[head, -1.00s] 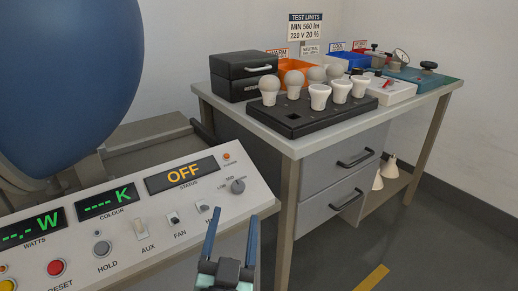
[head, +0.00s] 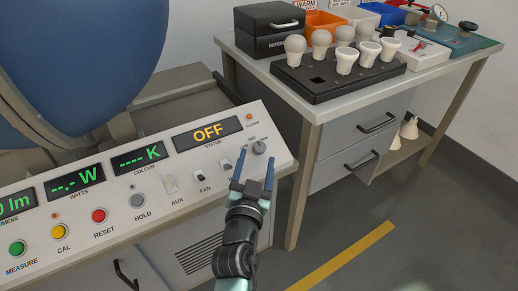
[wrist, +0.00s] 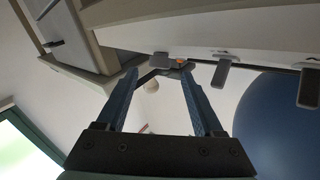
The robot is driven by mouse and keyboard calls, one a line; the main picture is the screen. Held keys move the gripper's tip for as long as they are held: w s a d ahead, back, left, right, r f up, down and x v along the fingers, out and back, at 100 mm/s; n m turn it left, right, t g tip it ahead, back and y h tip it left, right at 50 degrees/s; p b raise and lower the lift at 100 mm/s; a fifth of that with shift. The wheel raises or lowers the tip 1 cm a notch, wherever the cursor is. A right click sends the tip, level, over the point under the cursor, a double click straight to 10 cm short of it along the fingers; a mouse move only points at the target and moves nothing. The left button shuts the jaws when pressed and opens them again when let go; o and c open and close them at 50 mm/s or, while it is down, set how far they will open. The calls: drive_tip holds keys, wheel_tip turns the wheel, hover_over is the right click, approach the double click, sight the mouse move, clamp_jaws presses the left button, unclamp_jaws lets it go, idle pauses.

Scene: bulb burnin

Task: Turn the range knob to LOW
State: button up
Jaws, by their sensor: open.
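The range knob (head: 259,147) is a small dark grey knob at the right end of the sloped light panel, just right of the orange OFF display. Small labels stand around it; a finger covers part of them, and its pointer direction is too small to tell. My gripper (head: 254,170) is open with two blue fingers, its tips just in front of the knob, one to its left and one to its lower right. In the wrist view a grey part, probably the knob (wrist: 162,61), shows between the tips of my open gripper (wrist: 160,76). Contact cannot be told.
Toggle switches (head: 199,188) and coloured buttons (head: 99,215) line the panel to the left. A big blue sphere (head: 75,60) stands behind it. A bench with a black bulb tray (head: 340,88) is at the right. Floor right of the panel is clear.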

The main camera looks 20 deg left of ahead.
sight(259, 149)
drive_tip(key=shift+x, duration=1.95)
clamp_jaws()
